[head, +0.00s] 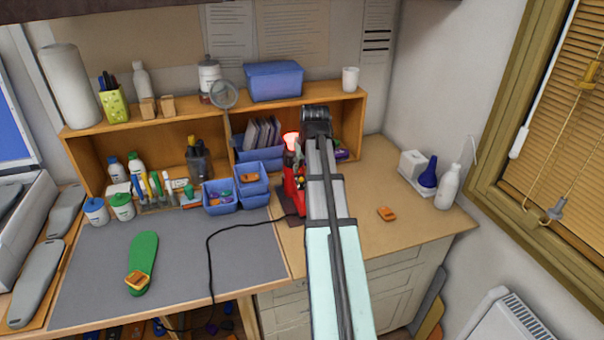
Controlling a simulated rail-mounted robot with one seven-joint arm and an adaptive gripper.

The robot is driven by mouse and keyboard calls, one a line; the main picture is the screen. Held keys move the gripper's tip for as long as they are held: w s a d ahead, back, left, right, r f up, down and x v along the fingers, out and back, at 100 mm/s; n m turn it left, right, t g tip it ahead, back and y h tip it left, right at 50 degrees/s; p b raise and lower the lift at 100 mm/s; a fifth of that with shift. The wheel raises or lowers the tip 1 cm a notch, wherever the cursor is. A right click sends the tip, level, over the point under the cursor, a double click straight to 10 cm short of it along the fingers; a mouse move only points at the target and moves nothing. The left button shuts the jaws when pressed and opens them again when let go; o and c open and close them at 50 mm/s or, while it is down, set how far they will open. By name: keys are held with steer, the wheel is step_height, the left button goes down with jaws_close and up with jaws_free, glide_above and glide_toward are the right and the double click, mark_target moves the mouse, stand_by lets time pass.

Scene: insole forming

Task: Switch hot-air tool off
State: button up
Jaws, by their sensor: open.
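The hot-air tool (292,192) is red and stands on the right part of the bench, just left of my arm. A glowing red-orange tip (291,140) shows at its top. My arm reaches over the bench from the front. My gripper (299,158) is at its far end, close beside the tool; it is open, with its fingers small and mostly hidden by the arm. I cannot tell whether it touches the tool. The tool's switch cannot be made out, and its right side is covered by my arm.
A black cord (211,262) runs across the grey mat (90,290). A green insole (145,250) lies on the mat. Blue bins (222,208) stand left of the tool.

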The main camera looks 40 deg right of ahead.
mark_target(302, 178)
steer(key=shift+p+x, duration=0.75)
steer(key=shift+x, duration=2.45)
jaws_close()
